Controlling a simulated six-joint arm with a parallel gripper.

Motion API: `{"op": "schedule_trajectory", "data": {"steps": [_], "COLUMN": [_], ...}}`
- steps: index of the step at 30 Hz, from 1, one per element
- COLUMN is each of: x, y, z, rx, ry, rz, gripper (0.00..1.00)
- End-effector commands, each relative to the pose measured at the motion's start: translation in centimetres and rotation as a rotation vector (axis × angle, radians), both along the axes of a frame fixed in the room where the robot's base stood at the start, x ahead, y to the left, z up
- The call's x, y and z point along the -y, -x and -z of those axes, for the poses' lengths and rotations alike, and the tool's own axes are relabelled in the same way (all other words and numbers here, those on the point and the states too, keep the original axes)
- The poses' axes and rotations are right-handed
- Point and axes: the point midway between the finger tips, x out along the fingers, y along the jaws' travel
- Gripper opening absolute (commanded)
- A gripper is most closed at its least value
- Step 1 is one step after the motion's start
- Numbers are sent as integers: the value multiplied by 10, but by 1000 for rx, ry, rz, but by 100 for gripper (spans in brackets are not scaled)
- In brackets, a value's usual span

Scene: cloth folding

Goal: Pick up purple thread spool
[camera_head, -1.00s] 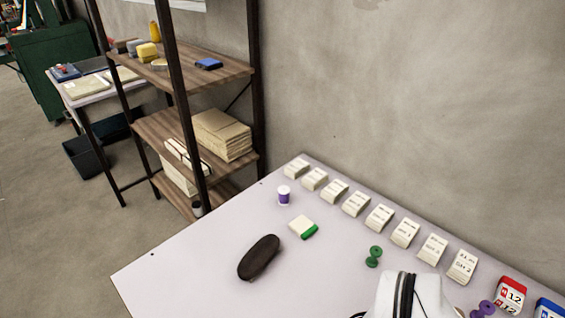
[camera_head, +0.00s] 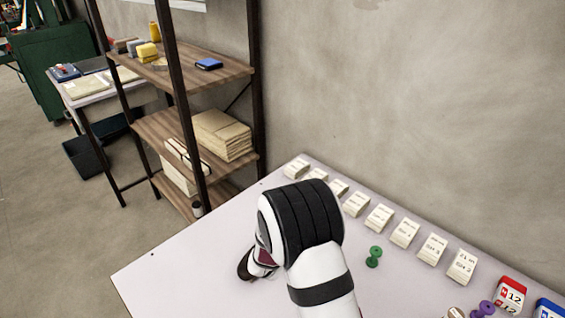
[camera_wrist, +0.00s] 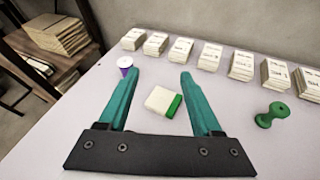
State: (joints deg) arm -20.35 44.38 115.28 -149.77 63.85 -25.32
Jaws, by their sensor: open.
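A white block with a green end (camera_wrist: 163,102) lies on the table between the fingers in that view.
A row of small white labelled blocks (camera_head: 379,217) lines the wall side of the table (camera_head: 190,262). A green spool-shaped piece (camera_head: 373,256) stands right of my arm. A wooden shelf (camera_head: 150,128) stands beyond the table.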

Motion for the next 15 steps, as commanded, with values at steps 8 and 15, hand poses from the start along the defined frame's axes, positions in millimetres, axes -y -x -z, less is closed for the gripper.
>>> {"op": "schedule_trajectory", "data": {"steps": [8,15], "x": [-46,-37], "y": [-34,-91], "z": [53,77], "rx": [-63,-63], "ry": [121,119], "rz": [-247,-244], "gripper": [66,66]}}
